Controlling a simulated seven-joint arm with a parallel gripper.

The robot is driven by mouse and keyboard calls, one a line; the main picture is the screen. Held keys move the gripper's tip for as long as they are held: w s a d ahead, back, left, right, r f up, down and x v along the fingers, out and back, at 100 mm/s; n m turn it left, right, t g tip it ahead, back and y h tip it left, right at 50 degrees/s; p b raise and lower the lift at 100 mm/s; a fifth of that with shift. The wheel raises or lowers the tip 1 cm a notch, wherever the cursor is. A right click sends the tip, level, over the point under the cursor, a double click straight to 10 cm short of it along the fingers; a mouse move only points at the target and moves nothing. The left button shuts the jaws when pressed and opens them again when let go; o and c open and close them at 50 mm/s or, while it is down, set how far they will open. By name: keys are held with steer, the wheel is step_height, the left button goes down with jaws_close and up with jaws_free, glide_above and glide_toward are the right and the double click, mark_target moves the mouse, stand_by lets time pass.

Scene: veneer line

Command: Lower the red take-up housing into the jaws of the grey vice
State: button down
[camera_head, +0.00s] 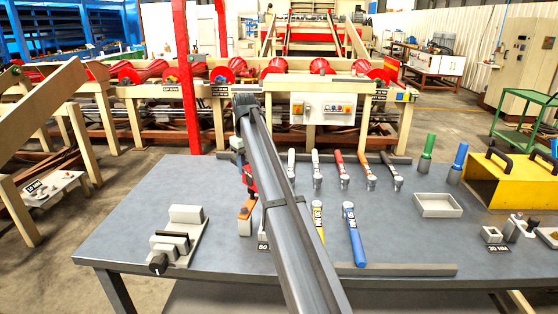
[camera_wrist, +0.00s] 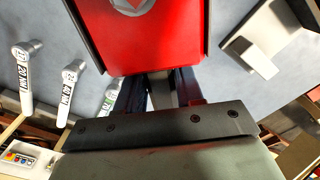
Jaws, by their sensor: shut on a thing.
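The red take-up housing (camera_wrist: 140,40) fills the upper middle of the wrist view. My gripper (camera_wrist: 160,85) is shut on it, with one dark finger on each side of its near end. In the head view the housing (camera_head: 249,180) is mostly hidden behind my arm, and only a red sliver shows. The grey vice (camera_head: 187,217) lies on the left part of the table, its jaws parted by a dark gap. The housing is to the right of the vice and apart from it. The vice seems to show at the upper right of the wrist view (camera_wrist: 250,55).
Several torque wrenches, including a blue one (camera_head: 354,235), lie on the grey table (camera_head: 130,235) right of my arm. A grey tray (camera_head: 438,206) and a yellow box (camera_head: 500,180) are farther right. An orange-topped block (camera_head: 246,212) sits between vice and arm.

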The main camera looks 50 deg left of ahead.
steer(key=s+a+n, duration=0.3)
steer(key=s, duration=0.6)
steer(key=s+a+f+n, duration=0.1)
steer(key=s+a+n, duration=0.2)
steer(key=s, duration=0.7)
steer(key=s+a+f+n, duration=0.1)
steer(key=s+a+n, duration=0.2)
steer(key=s, duration=0.7)
steer(key=shift+s, duration=0.2)
steer(key=shift+a, duration=0.1)
steer(key=shift+f, duration=5.65)
steer(key=shift+f, duration=0.35)
steer(key=c, duration=0.6)
jaws_free()
steer(key=shift+c, duration=0.2)
steer(key=shift+r, duration=0.1)
step_height(320, 180, up, 14)
